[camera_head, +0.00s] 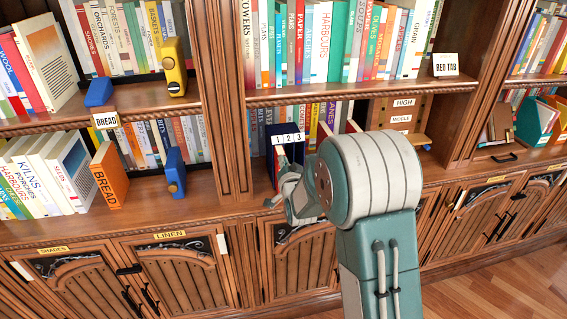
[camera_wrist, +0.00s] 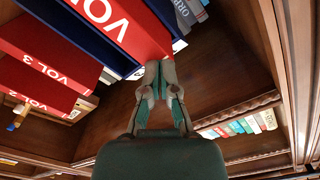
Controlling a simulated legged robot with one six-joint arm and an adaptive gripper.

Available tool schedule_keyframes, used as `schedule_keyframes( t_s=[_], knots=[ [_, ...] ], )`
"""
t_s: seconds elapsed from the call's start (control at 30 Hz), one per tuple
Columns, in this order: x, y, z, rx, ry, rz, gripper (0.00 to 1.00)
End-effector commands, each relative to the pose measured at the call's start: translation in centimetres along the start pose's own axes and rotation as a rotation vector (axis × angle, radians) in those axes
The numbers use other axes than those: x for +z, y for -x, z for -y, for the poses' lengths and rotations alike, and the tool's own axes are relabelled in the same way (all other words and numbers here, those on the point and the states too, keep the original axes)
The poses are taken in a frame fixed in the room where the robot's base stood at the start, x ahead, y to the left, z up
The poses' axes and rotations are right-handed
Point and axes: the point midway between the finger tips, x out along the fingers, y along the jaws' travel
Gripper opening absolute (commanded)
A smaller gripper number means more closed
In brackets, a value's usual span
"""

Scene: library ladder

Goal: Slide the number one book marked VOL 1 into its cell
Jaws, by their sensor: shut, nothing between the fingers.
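In the wrist view a large red book (camera_wrist: 125,25) marked VOL stands between dark blue walls of a holder (camera_wrist: 68,28); its number is out of frame. My gripper (camera_wrist: 158,80) is shut and empty, its fingertips at the lower end of this book's spine; contact is unclear. Two more red books, VOL 3 (camera_wrist: 30,50) and VOL 2 (camera_wrist: 40,93), lie to the left, outside the nearest blue wall. In the head view the holder (camera_head: 271,165) carries a label 1 2 3 (camera_head: 288,139); my arm hides most of its front.
An orange BREAD book (camera_head: 109,176) and a blue block (camera_head: 175,171) with a yellow knob stand on the shelf left of the upright post (camera_head: 224,110). A wooden stand marked HIGH and MIDDLE (camera_head: 401,117) is behind my arm to the right. Bare shelf lies left of the holder.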

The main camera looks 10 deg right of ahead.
Motion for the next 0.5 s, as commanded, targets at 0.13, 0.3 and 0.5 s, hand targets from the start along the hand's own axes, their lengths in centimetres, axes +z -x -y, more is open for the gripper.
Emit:
schedule_keyframes(
  t_s=[0.13, 0.3, 0.5],
  knots=[
    [0.05, -0.26, -0.04, 0.001, 0.000, 0.001, 0.00],
    [0.05, -0.55, -0.04, 0.001, 0.000, 0.001, 0.00],
    [0.01, -0.90, -0.01, 0.000, 0.000, 0.000, 0.00]
  ],
)
